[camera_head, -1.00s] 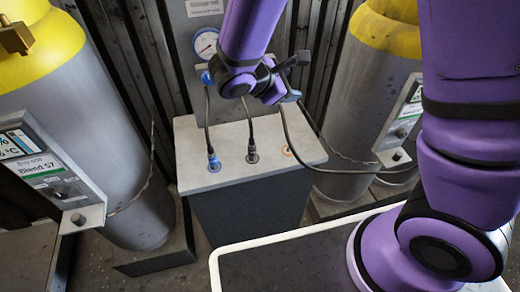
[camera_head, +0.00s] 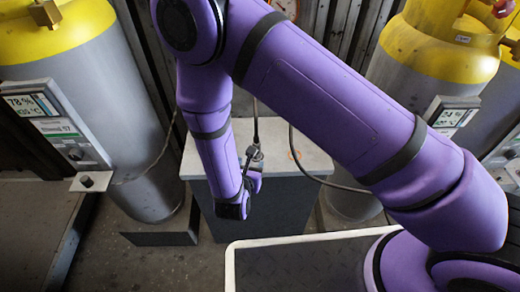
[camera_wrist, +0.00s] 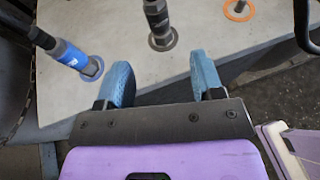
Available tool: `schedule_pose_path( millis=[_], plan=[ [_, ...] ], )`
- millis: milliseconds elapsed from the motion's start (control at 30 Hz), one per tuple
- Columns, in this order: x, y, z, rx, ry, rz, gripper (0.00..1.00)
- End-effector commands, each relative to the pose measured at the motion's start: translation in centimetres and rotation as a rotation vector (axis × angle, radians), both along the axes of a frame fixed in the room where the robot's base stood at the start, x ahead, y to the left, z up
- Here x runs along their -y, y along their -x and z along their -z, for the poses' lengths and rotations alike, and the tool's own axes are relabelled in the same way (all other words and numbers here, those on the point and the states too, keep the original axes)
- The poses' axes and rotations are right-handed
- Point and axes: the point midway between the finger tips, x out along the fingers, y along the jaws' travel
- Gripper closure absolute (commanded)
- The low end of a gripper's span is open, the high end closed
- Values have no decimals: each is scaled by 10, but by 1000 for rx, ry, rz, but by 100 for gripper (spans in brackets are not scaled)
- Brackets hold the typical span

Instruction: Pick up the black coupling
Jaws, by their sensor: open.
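The black coupling (camera_wrist: 156,20) stands upright in a grey-ringed port on the light grey top of the pedestal (camera_wrist: 140,75) in the wrist view; its upper end is cut off by the picture edge. My gripper (camera_wrist: 163,80) is open and empty, its two blue fingers pointing toward the coupling. The coupling is beyond the fingertips, roughly in line with the gap between them, and not between the fingers. In the head view, my arm covers much of the pedestal top, and the coupling is hard to separate from my gripper there.
A blue coupling (camera_wrist: 72,56) on a hose stands in a blue-ringed port left of the black one. An orange-ringed port (camera_wrist: 239,10) with a small stud is at right. Grey cylinders with yellow tops (camera_head: 80,90) (camera_head: 430,60) flank the pedestal. A hose (camera_head: 330,183) trails right.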

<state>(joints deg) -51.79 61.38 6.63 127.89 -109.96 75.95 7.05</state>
Motion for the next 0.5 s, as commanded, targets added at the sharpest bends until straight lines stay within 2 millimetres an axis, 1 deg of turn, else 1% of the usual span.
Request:
schedule_pose_path(
  millis=[167, 400, 500],
  plan=[
    [5, -16, 7, 0, 1, 3, 39],
    [14, -45, 19, 1, 0, 4, 39],
    [15, -50, 21, 1, 0, 2, 39]
  ],
)
